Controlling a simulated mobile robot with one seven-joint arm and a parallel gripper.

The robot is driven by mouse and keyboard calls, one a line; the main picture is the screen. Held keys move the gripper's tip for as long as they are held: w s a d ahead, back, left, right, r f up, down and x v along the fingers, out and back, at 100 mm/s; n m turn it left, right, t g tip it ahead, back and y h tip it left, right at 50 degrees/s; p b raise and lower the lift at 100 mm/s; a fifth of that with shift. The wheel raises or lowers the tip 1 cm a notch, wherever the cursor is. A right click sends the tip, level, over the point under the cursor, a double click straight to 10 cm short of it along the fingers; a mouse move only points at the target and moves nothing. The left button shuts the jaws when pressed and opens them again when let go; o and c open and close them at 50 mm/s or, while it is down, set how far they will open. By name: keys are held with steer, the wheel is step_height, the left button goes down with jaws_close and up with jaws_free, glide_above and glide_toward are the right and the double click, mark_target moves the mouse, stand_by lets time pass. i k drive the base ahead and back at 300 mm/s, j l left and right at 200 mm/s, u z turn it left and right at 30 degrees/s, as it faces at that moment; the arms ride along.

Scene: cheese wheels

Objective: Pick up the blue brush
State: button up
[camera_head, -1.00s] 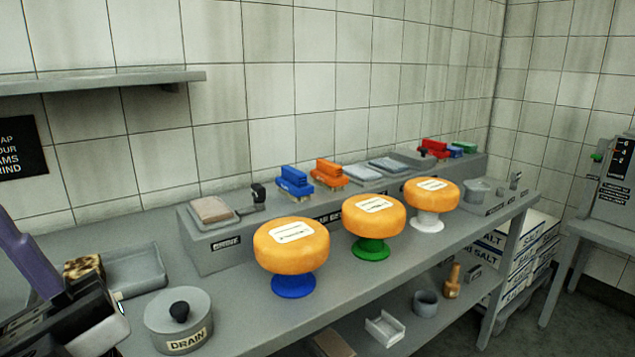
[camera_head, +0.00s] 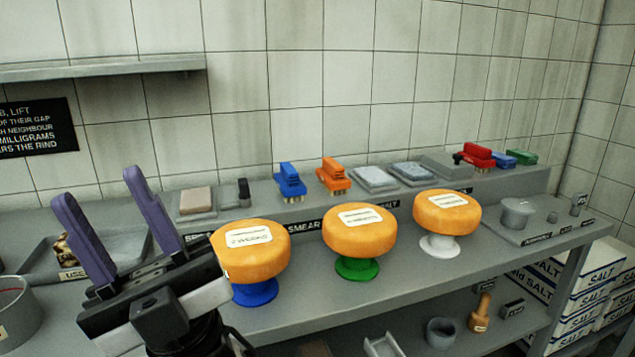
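The blue brush (camera_head: 290,181) stands bristles down on the raised grey shelf behind the cheese wheels, just left of an orange brush (camera_head: 333,176). My gripper (camera_head: 112,222) is at the lower left, its two purple fingers upright and spread apart with nothing between them. It is in front of the counter, well to the left of the blue brush and nearer the camera. A smaller blue item (camera_head: 503,159) lies farther right on the shelf, between a red brush (camera_head: 478,156) and a green one.
Three orange cheese wheels on blue (camera_head: 250,248), green (camera_head: 359,232) and white (camera_head: 446,213) stands fill the counter in front of the shelf. A tray (camera_head: 45,262) lies behind my gripper. A wall shelf (camera_head: 100,68) hangs above.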

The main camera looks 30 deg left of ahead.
mark_target(288, 185)
steer(key=i+l+u, duration=0.15)
steer(key=l+u, duration=0.2)
steer(key=i+l+u, duration=0.1)
steer(key=l+u, duration=0.2)
steer(key=i+j+u, duration=0.1)
steer(key=u, duration=0.55)
steer(key=i, duration=0.9)
